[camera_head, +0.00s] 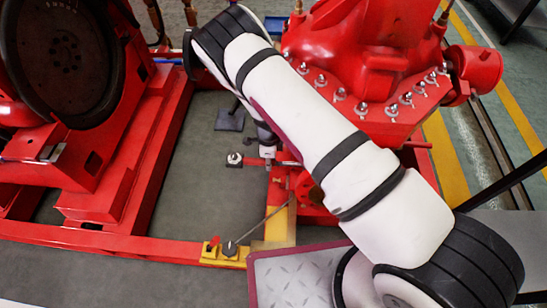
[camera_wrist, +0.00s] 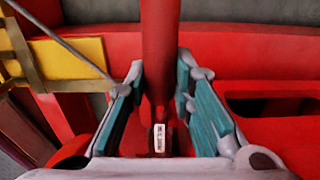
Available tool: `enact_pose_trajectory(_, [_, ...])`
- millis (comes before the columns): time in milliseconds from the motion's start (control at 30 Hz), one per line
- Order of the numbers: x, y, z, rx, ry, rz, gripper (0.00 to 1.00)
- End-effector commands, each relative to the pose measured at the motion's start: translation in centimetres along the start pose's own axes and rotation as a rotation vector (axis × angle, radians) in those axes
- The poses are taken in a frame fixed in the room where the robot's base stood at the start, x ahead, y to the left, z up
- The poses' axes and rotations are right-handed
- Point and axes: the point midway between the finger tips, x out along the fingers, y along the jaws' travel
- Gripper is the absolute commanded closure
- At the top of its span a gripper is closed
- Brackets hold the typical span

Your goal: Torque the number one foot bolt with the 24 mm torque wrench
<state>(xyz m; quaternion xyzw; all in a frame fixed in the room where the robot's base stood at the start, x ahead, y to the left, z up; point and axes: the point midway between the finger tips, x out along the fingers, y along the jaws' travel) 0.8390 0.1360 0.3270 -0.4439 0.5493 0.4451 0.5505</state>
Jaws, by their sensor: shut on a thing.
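My gripper (camera_wrist: 158,95) is shut around a red bar (camera_wrist: 160,45), taken to be the torque wrench, with a teal-lined finger on each side. A small white label (camera_wrist: 159,138) shows near its dark lower end; its text is too small to read. The bar's far end is out of the wrist view. In the head view my arm hides most of the gripper; a red bar with a pale block (camera_head: 267,153) shows beside the arm. A bolt head or nut (camera_head: 235,158) stands at its left end. I cannot tell whether they touch, or which bolt is number one.
A red base frame (camera_head: 155,150) surrounds a grey floor area. A yellow bracket (camera_head: 225,255) with a dark fitting and a thin rod sits at the front. The red pump casing (camera_head: 350,55) with several studs stands close to my arm. A black flywheel (camera_head: 65,55) is at left.

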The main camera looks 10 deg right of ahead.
Motion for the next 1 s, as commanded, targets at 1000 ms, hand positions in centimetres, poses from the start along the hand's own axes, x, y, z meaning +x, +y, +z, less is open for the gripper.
enact_pose_trajectory(1000, [4.2,0.9,0.2,-0.057,-0.002,0.003,1.0])
